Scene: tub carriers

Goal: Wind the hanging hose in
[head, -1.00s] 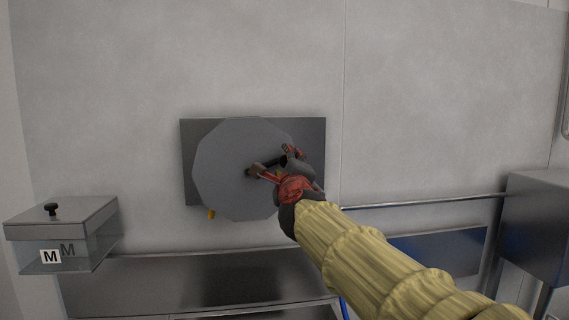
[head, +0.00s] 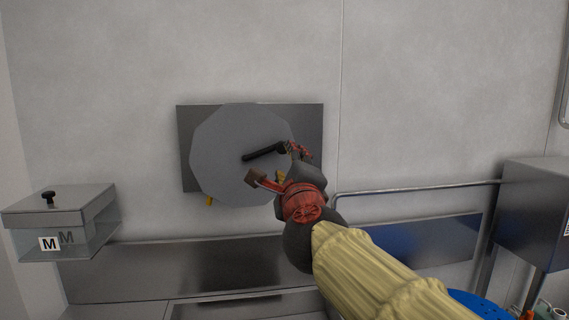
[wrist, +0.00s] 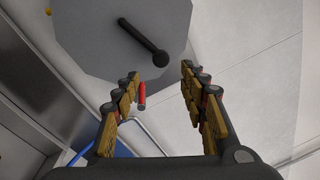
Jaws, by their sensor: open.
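The hose reel (head: 225,150) is a grey many-sided disc on a dark wall plate. Its black crank (head: 262,153) runs from the disc's middle to the right, slightly up. In the wrist view the crank (wrist: 142,40) ends in a round black knob. My gripper (head: 277,163) is open in front of the disc's lower right. In the wrist view my gripper (wrist: 160,75) has its fingers spread and empty, with the knob just beyond the tips, apart from them.
A lidded clear bin marked M (head: 62,225) is at the left. A steel ledge (head: 160,275) runs below the reel. A rail (head: 420,189) leads to a steel box (head: 540,210) at the right. A blue perforated item (head: 480,305) is at the lower right.

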